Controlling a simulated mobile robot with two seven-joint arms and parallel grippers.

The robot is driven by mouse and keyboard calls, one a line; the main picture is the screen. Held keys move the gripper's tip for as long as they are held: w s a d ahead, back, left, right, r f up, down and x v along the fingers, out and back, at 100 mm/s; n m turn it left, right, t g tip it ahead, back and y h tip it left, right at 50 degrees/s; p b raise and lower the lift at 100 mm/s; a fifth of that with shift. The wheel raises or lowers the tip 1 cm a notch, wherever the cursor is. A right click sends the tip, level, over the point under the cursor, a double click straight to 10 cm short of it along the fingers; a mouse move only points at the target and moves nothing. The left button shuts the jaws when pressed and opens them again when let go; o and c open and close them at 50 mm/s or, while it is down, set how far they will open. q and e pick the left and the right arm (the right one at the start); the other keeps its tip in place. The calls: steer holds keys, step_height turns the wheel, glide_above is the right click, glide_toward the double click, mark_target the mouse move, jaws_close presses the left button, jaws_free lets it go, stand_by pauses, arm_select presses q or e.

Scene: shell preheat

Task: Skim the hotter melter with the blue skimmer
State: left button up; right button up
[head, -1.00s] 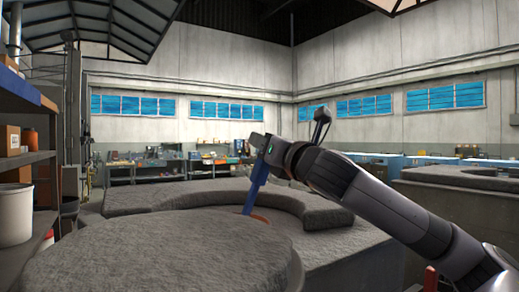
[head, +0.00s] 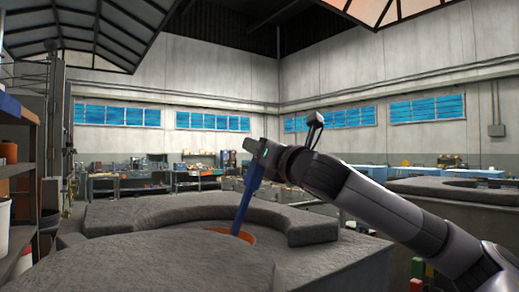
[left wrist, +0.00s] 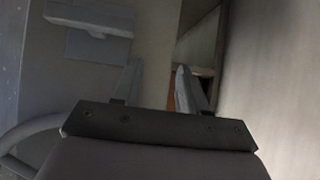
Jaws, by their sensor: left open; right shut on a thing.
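The blue skimmer (head: 246,201) is in my right gripper (head: 256,152), which is shut on the upper end of its handle. The handle slants down and a little left into the orange opening (head: 233,234) of the near grey melter (head: 290,262). The skimmer's lower end is hidden in the opening behind the lid. A round grey lid (head: 180,264) covers the near part of this melter. A second grey melter (head: 440,188) stands at the right. My left gripper (left wrist: 158,85) shows only in the left wrist view, open with nothing between its fingers.
A shelf with containers (head: 15,180) stands close at the left edge. Workbenches with tools (head: 130,180) line the far wall. Several small coloured blocks (head: 425,268) are low at the right, beside the near melter. A raised curved rim (head: 310,228) borders the opening.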

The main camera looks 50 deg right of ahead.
step_height(320, 180, up, 4)
steer(key=p, duration=0.3)
steer(key=shift+s+d+f, duration=0.1)
steer(key=shift+d, duration=0.1)
steer(key=shift+r+b, duration=0.25)
steer(key=shift+b, duration=0.05)
steer(key=shift+a+r, duration=0.25)
steer(key=shift+r, duration=2)
steer(key=shift+f, duration=0.1)
